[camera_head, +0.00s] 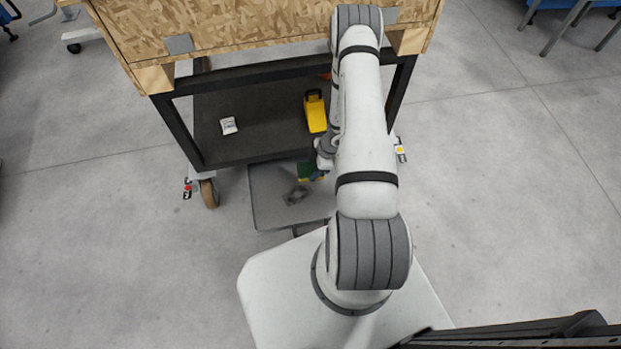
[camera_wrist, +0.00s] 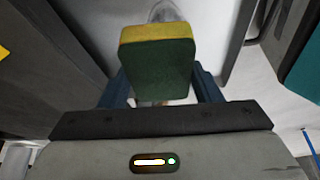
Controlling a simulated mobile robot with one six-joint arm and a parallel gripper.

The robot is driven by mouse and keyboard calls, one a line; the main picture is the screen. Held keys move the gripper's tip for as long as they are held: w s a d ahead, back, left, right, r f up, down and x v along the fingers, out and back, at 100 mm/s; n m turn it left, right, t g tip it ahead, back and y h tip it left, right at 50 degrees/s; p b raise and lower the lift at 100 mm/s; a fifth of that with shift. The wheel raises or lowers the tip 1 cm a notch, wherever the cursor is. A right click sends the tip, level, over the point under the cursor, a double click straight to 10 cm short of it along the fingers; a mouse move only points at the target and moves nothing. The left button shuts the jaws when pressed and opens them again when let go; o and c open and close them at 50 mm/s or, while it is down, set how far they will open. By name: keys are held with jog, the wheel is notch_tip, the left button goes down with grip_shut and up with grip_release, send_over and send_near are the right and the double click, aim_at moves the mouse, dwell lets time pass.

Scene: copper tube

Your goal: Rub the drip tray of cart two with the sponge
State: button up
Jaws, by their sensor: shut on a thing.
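My gripper (camera_wrist: 160,88) is shut on the sponge (camera_wrist: 157,65), which is green with a yellow layer. In the wrist view a finger shows on either side of it. In the head view the sponge (camera_head: 308,171) is partly hidden by my arm. The drip tray (camera_head: 265,205) is a flat grey tray low at the cart's near side, partly under the shelf. A dark smeared patch (camera_head: 296,195) lies on it, close to the sponge. The tray (camera_wrist: 205,35) also shows behind the sponge in the wrist view. I cannot tell whether the sponge touches it.
The cart's dark shelf (camera_head: 255,142) sits above the tray's far part. It carries a white packet (camera_head: 229,125) and a yellow object (camera_head: 316,112). A wooden crate (camera_head: 240,25) is on top. Open floor lies at both sides.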

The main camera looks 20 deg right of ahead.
jog(key=shift+n, duration=0.5)
jog(key=f, duration=0.1)
jog(key=f+b, duration=0.1)
jog(key=f, duration=0.2)
jog(key=shift+s+d+f, duration=0.1)
jog(key=shift+s+f, duration=0.2)
jog(key=shift+s, duration=0.05)
jog(key=shift+f+b, duration=2.65)
jog(key=shift+f, duration=0.25)
jog(key=shift+f+b, duration=0.7)
jog(key=shift+f, duration=0.35)
jog(key=shift+r, duration=0.1)
jog(key=shift+w+a, duration=0.2)
jog(key=shift+a, duration=0.8)
jog(key=shift+w+a, duration=0.2)
jog(key=shift+a, duration=0.75)
jog(key=shift+w+a+b, duration=0.15)
jog(key=shift+w+a, duration=0.1)
jog(key=shift+a, duration=1.1)
jog(key=shift+w+a+b, duration=0.15)
jog(key=shift+w+a, duration=0.15)
jog(key=shift+a, duration=1)
jog(key=shift+w+a+b, duration=0.15)
jog(key=shift+w+a, duration=0.1)
jog(key=shift+a, duration=1.1)
jog(key=shift+d, duration=0.15)
